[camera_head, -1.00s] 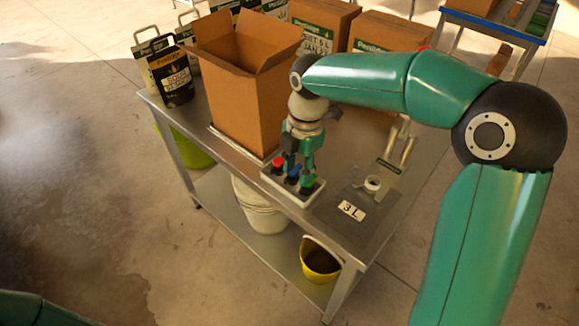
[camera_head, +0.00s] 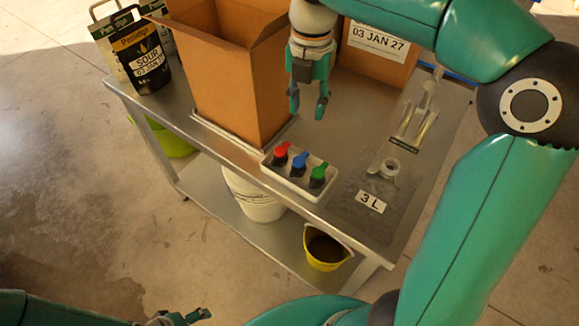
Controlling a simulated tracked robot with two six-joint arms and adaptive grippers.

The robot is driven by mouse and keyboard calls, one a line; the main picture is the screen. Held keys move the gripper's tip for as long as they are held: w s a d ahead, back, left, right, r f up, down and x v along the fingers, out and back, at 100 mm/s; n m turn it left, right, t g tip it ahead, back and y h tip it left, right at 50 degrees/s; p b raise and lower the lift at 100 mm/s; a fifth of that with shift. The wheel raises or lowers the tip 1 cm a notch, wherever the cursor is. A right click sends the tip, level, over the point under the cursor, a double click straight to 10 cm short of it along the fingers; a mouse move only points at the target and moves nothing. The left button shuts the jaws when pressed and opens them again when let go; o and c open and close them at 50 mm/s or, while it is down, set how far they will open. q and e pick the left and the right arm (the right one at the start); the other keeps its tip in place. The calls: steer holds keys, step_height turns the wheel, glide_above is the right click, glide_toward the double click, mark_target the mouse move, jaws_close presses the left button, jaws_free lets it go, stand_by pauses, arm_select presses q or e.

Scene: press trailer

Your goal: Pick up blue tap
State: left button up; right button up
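The blue tap (camera_head: 299,162) stands in a small white tray (camera_head: 296,187) on the metal table, between a red tap (camera_head: 281,151) and a green tap (camera_head: 319,173). The taps have dark bodies. My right gripper (camera_head: 308,108) points down above and behind the tray, beside the open carton. Its fingers are apart with nothing between them, and it is clear of the taps. My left gripper (camera_head: 184,317) shows only partly at the bottom edge, far from the tray. Its finger opening is unclear.
An open cardboard carton (camera_head: 240,90) stands left of my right gripper. A black SOUR bag (camera_head: 142,58) stands at the left. A yellow bucket (camera_head: 326,248) is on the lower shelf.

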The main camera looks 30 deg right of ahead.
steer(key=f, duration=0.2)
steer(key=b, duration=0.2)
glide_above(299, 160)
steer(key=f, duration=1)
steer(key=shift+d+f, duration=0.15)
steer(key=shift+d, duration=0.05)
steer(key=shift+a+f+p, duration=0.1)
steer(key=shift+f+p, duration=0.45)
steer(key=shift+f, duration=2.6)
steer(key=shift+c, duration=0.2)
steer(key=c, duration=0.5)
